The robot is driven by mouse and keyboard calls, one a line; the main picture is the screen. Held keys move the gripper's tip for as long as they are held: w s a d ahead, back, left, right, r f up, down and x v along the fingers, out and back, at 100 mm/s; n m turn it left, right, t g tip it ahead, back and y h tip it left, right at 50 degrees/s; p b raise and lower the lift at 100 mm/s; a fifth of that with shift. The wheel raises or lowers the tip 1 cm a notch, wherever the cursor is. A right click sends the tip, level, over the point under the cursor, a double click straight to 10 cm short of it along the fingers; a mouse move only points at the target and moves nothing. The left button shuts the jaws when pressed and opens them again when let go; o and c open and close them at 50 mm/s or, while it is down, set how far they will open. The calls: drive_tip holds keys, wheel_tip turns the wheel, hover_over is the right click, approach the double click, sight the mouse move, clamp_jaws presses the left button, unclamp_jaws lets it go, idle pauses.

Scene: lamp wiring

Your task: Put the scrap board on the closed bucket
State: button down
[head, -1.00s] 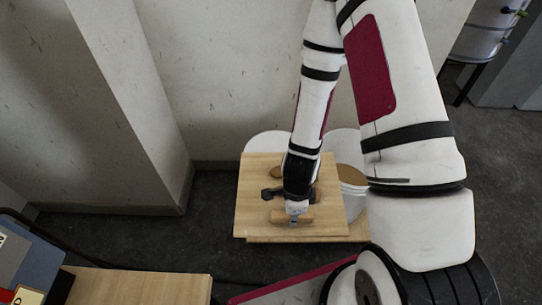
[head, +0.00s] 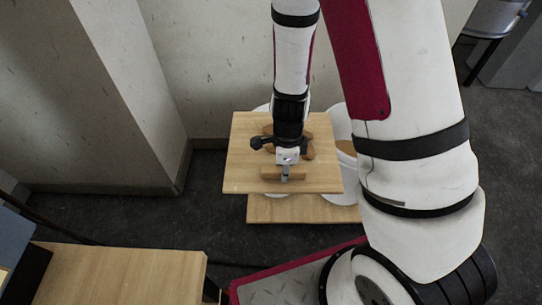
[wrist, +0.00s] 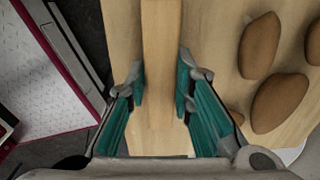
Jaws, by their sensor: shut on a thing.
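The scrap board (head: 240,170) is a pale wooden board with a wooden bar (head: 268,173) standing on it as a grip. My gripper (head: 285,172) is shut on that bar. In the wrist view the teal fingers of my gripper (wrist: 160,85) sit on both sides of the bar (wrist: 160,60). The board hangs above a second pale board (head: 300,210). A white bucket (head: 342,118) shows to the right of the board, with a brown round surface in its top. Another white round edge (head: 262,108) shows behind the board, mostly hidden, so I cannot tell whether it is lidded.
Several brown oval lumps lie on the scrap board, one of them clear in the wrist view (wrist: 280,103). A wooden table top (head: 120,275) is at the lower left. A wall (head: 215,60) stands behind the buckets. Dark floor (head: 110,215) is free to the left.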

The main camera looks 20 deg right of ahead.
sight(271, 148)
drive_tip(key=w, duration=0.3)
drive_tip(key=w+b, duration=0.1)
drive_tip(key=w, duration=0.2)
drive_tip(key=w+a+f, duration=0.1)
drive_tip(key=w, duration=0.2)
drive_tip(key=shift+w, duration=0.15)
drive_tip(key=shift+f+b, duration=1.3)
drive_tip(key=shift+f, duration=0.4)
drive_tip(key=shift+f, duration=0.15)
drive_tip(key=c, duration=1.4)
unclamp_jaws()
